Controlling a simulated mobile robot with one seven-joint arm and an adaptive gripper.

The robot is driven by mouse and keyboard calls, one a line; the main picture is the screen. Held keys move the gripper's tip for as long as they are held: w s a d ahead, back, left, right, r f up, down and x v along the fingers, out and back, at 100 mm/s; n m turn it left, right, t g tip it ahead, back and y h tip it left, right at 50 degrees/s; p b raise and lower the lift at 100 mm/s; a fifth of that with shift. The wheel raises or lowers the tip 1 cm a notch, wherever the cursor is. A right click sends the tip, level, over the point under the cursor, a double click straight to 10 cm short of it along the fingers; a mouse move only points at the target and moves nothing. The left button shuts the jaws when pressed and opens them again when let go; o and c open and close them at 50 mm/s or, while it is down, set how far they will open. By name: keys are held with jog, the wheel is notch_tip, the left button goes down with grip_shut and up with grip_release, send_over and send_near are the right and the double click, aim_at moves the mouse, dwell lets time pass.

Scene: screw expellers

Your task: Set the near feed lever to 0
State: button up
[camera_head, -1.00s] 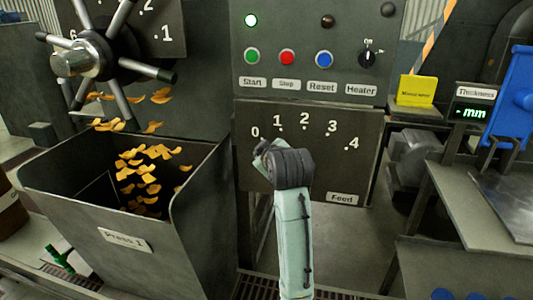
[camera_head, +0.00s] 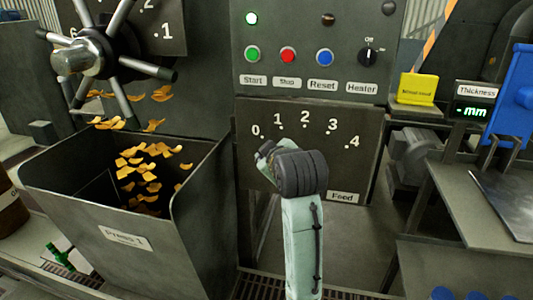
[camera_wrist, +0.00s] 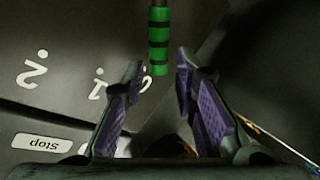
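The feed panel (camera_head: 305,112) carries the numbers 0 to 4 in an arc and a Feed label (camera_head: 343,196). My gripper (camera_head: 262,158) is in front of it, just below the 0 and 1. In the wrist view my gripper (camera_wrist: 160,72) is open, its two purple-padded fingers apart. The feed lever's green, black-banded grip (camera_wrist: 158,50) shows at the top between the fingertips, with dark gaps on both sides. The wrist view is upside down and shows the 1 and 2 at left. The head view hides the lever behind my arm, so its exact setting cannot be told.
Start, Stop and Reset buttons and a Heater knob (camera_head: 368,57) sit above the feed panel. A bin labelled Press 1 (camera_head: 125,238) with orange flakes stands at left, under a spoked handwheel (camera_head: 90,50). A Thickness display (camera_head: 474,110) and a bench are at right.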

jog(key=v, duration=0.6)
jog(key=shift+a, duration=0.1)
